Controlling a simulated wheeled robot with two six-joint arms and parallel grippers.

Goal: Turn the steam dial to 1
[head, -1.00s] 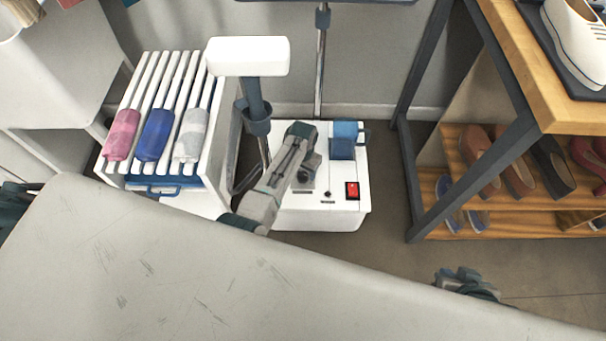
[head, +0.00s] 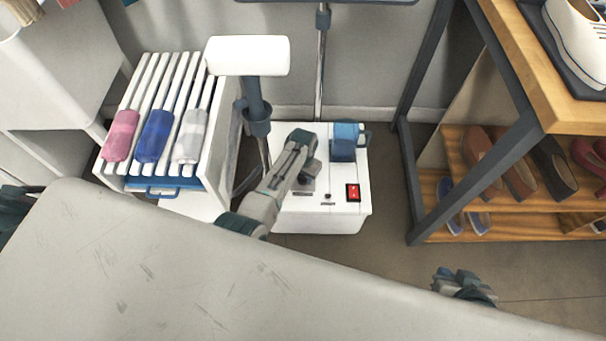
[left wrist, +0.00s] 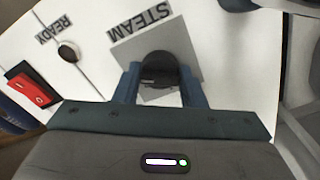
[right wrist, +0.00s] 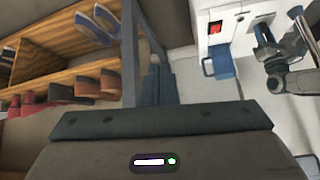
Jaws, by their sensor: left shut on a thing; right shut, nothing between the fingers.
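The steam dial (left wrist: 158,68) is a dark round knob on a grey plate marked STEAM, on top of the white steamer base (head: 340,215). In the left wrist view my left gripper (left wrist: 158,88) has one finger on each side of the dial and is shut on it. In the head view my left gripper (head: 309,172) covers most of the dial. No numbers or pointer can be read. My right gripper (head: 458,280) is shut and empty, beyond the table edge at lower right; its closed fingers show in the right wrist view (right wrist: 157,85).
A red switch (head: 353,192) and a small READY light (left wrist: 68,51) sit beside the dial. A blue tank (head: 345,141) and a pole stand behind. A white rack (head: 222,150) is left, a shoe shelf (head: 520,235) right. A pale board (head: 150,270) fills the front.

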